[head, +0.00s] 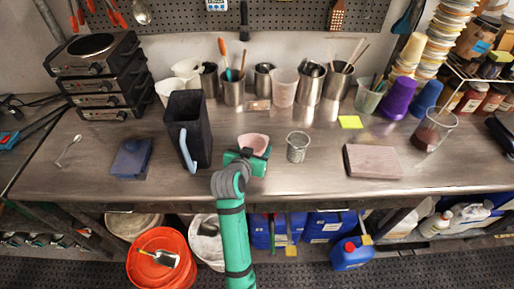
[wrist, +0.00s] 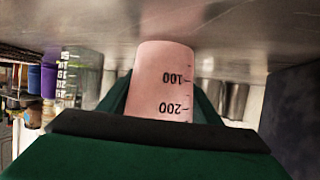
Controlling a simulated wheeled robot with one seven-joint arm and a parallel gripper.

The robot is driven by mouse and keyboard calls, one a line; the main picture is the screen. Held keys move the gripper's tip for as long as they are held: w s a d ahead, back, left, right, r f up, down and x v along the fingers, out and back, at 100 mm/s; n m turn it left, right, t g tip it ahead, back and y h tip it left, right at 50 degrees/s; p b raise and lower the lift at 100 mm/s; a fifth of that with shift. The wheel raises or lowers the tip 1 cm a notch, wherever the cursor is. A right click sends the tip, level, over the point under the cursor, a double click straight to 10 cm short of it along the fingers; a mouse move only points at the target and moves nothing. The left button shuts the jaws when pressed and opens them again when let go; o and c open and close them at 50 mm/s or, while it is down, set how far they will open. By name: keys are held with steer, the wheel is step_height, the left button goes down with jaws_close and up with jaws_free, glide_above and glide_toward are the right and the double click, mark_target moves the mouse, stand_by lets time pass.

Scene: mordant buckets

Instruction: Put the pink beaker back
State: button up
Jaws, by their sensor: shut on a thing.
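The pink beaker (head: 253,143) is between the jaws of my green gripper (head: 246,160), near the middle of the steel worktop (head: 325,180). My gripper is shut on it from the front side. In the wrist view the pink beaker (wrist: 163,80) shows black 100 and 200 marks upside down, with the worktop at the top of the picture. The beaker looks upright. I cannot tell whether its base touches the worktop. My gripper hides its lower part in the head view.
A tall black container (head: 188,130) stands close on the left, and a small mesh cup (head: 297,147) on the right. Steel pots (head: 310,85) and a pale translucent beaker (head: 283,88) line the back. A pinkish block (head: 372,161) lies right. Some worktop is clear behind the beaker.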

steer(key=shift+d+f, duration=0.1)
steer(key=shift+f, duration=0.05)
steer(key=o, duration=1.2)
steer(key=shift+r, duration=0.2)
steer(key=v, duration=1.2)
steer(key=shift+f, duration=0.1)
